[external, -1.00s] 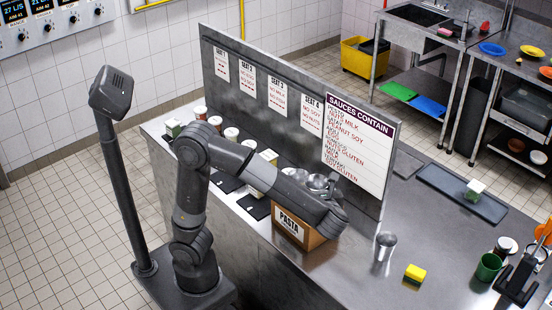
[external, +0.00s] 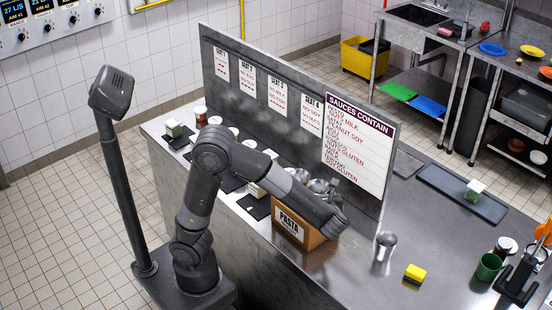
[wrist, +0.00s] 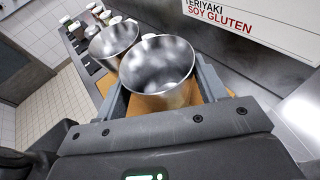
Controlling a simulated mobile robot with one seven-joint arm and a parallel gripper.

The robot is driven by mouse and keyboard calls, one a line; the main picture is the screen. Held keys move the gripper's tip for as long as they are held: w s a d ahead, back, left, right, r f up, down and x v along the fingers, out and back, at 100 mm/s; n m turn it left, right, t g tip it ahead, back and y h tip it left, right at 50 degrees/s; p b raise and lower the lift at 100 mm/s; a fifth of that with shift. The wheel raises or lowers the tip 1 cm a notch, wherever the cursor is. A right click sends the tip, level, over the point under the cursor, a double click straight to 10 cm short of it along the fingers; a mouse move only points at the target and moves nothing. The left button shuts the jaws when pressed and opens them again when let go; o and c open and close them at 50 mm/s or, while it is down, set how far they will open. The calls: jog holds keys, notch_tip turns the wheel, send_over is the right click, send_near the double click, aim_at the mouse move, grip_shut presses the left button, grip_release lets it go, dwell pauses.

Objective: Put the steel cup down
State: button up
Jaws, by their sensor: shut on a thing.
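The steel cup (wrist: 157,72) is an open, shiny metal cup that sits between the two fingers of my gripper (wrist: 163,95) in the wrist view. My gripper is shut on it. Its mouth faces up toward the camera. A second steel cup (wrist: 112,40) stands close beside it on the left. In the external view, steel rims (external: 319,186) show just behind my wrist, above the cardboard pasta box (external: 291,228). Brown cardboard (wrist: 140,103) shows below the held cup in the wrist view. Whether the held cup touches the box cannot be told.
A green cup (external: 488,267) is at the right. The upright panel with the sauces sign (external: 358,147) rises close behind my gripper. The counter between box and sponge is mostly clear.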

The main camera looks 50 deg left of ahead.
jog(key=shift+f, duration=0.1)
jog(key=o, duration=1)
jog(key=v, duration=1.2)
